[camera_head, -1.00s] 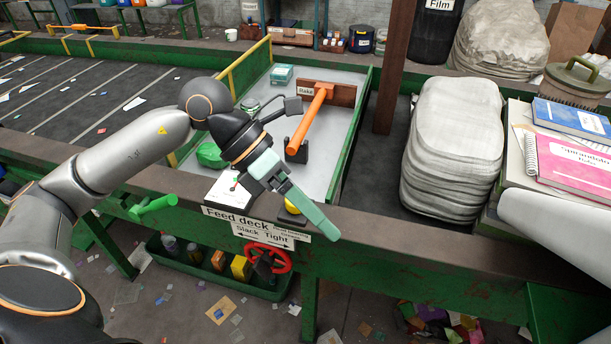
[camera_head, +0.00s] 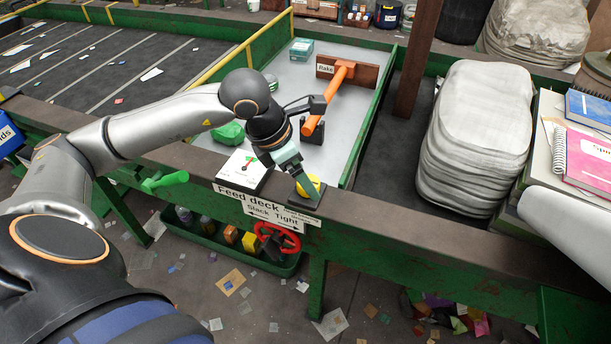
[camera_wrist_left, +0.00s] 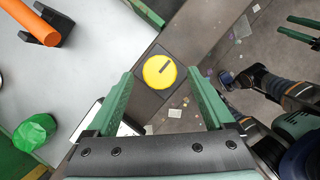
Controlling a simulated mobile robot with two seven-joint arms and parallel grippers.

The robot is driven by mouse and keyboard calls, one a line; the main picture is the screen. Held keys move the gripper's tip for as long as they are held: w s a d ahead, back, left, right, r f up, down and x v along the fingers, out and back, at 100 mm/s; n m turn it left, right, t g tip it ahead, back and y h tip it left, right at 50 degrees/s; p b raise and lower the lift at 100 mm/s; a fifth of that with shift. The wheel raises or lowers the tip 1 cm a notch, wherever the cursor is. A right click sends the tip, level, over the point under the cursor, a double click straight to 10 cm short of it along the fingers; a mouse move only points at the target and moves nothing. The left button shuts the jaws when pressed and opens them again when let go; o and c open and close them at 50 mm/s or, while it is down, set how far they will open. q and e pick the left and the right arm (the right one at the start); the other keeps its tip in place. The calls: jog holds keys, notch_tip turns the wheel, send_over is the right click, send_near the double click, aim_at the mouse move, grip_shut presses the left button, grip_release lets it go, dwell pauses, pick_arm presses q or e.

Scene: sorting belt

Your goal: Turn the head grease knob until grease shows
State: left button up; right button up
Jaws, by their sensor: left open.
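The round yellow knob (camera_head: 316,184) sits on a dark square plate on the deck's front rail, beside the Feed deck label (camera_head: 248,197). In the left wrist view the knob (camera_wrist_left: 159,73) carries a short dark mark near its middle. My left gripper (camera_head: 307,187) is over the knob, pointing down. In the wrist view its two green fingers (camera_wrist_left: 160,80) are spread, one on each side of the knob, with gaps showing. I cannot tell how far above it the tips are. In the head view the gripper covers part of the knob.
A white dial box (camera_head: 243,172) stands left of the knob. A red handwheel (camera_head: 279,238) and green handle (camera_head: 164,181) are on the rail's front. An orange-handled rake (camera_head: 325,103) and green lump (camera_head: 229,133) lie on the deck. A wrapped stack (camera_head: 475,135) stands right.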

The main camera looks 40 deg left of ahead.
pick_arm(q)
jog(key=shift+x, duration=0.8)
jog(key=shift+c, duration=0.4)
jog(key=c, duration=1.3)
jog(key=shift+w+a+f+m+h+b, duration=0.15)
jog(key=shift+m+h+b, duration=0.15)
jog(key=shift+m+b, duration=0.55)
jog(key=shift+m+g+h+b, duration=0.3)
jog(key=shift+m+g+b, duration=0.2)
jog(key=shift+m+b, duration=0.6)
jog(key=m, duration=0.2)
jog(key=shift+w+m+g+h+b, duration=0.1)
jog(key=shift+m+g+h+b, duration=0.2)
jog(key=shift+m+g, duration=0.1)
jog(key=shift+m+g+b, duration=0.4)
jog(key=shift+m+g, duration=0.2)
jog(key=shift+m, duration=0.85)
